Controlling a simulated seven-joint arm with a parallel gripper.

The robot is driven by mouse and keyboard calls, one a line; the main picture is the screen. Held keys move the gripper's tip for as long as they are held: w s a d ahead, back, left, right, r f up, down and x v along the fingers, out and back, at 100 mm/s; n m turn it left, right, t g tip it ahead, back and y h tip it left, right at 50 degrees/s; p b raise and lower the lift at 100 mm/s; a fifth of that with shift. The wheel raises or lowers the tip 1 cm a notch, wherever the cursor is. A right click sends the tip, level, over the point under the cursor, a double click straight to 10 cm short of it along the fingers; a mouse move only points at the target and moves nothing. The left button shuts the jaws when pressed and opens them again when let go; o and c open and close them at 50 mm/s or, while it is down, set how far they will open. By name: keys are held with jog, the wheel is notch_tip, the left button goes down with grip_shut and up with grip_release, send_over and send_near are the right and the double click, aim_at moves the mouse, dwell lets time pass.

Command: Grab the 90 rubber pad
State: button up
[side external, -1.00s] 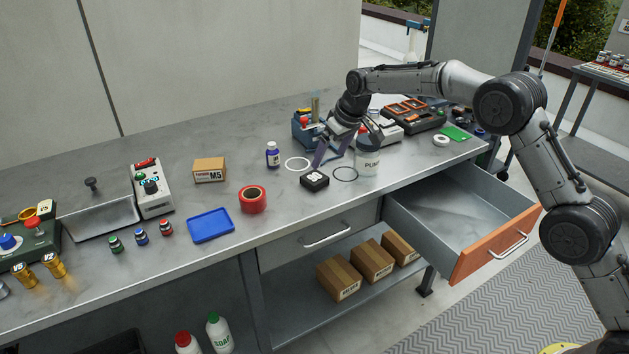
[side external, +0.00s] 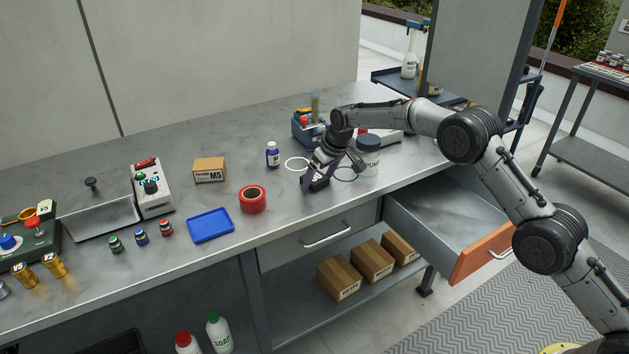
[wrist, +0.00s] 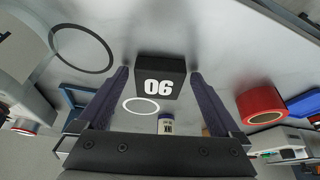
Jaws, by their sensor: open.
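The 90 rubber pad (wrist: 160,80) is a small black block with a white "90", upside down in the wrist view. In the side view the pad (side external: 315,185) sits on the grey bench, partly hidden by my fingers. My gripper (side external: 319,178) is low over the bench at the pad, pointing down. In the wrist view my gripper (wrist: 158,74) is open, with one dark finger on each side of the pad and a small gap at each side. I cannot tell how far the fingertips reach down beside it.
A white ring (side external: 290,160) and a purple-blue bottle (side external: 273,157) are close behind. Red tape (side external: 253,200) lies left. An open drawer (side external: 470,225) juts out in front.

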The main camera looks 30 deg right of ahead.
jog(key=c, duration=1.4)
jog(key=shift+r, duration=0.1)
